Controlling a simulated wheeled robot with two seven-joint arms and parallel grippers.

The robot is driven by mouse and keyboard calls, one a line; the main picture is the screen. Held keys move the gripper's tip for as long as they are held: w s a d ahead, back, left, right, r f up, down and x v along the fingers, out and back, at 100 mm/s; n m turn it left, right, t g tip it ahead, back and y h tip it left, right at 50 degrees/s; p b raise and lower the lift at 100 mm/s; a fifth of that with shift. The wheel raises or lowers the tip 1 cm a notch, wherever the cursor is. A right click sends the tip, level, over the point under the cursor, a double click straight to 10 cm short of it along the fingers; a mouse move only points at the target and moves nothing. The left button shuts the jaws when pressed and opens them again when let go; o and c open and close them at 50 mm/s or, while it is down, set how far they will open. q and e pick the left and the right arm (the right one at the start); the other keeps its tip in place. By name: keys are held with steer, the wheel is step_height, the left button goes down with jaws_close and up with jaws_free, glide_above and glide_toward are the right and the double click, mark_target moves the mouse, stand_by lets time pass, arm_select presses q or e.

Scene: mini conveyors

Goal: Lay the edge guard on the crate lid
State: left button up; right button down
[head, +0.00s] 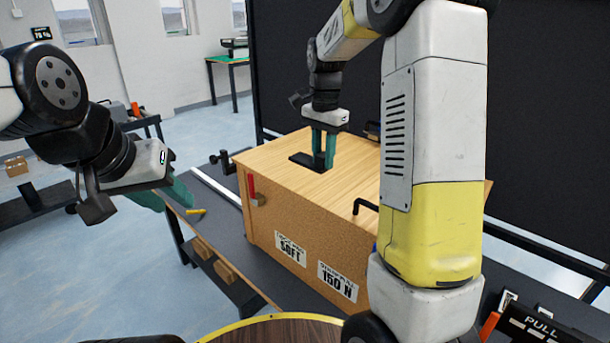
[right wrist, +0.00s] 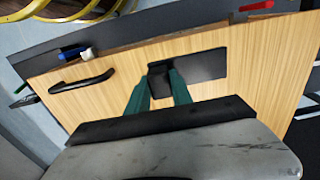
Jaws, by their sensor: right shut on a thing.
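The crate (head: 300,235) stands on a dark bench with its pale wood lid (head: 345,180) on top; the lid also fills much of the right wrist view (right wrist: 110,105). My right gripper (head: 323,165) points down at the lid, its teal fingers shut on a small black piece, the edge guard (right wrist: 159,82). The guard is at the lid surface, beside or over a flat dark rectangle (right wrist: 205,66); whether it touches the lid I cannot tell. The fingers partly hide it.
A black handle (head: 364,206) and a red-handled part (head: 252,188) are on the crate. A dark panel (head: 540,120) stands behind. My right arm hides the crate's right side.

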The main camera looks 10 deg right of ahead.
steer(key=shift+f, duration=3.95)
steer(key=c, duration=1.1)
jaws_free()
steer(key=shift+f, duration=0.1)
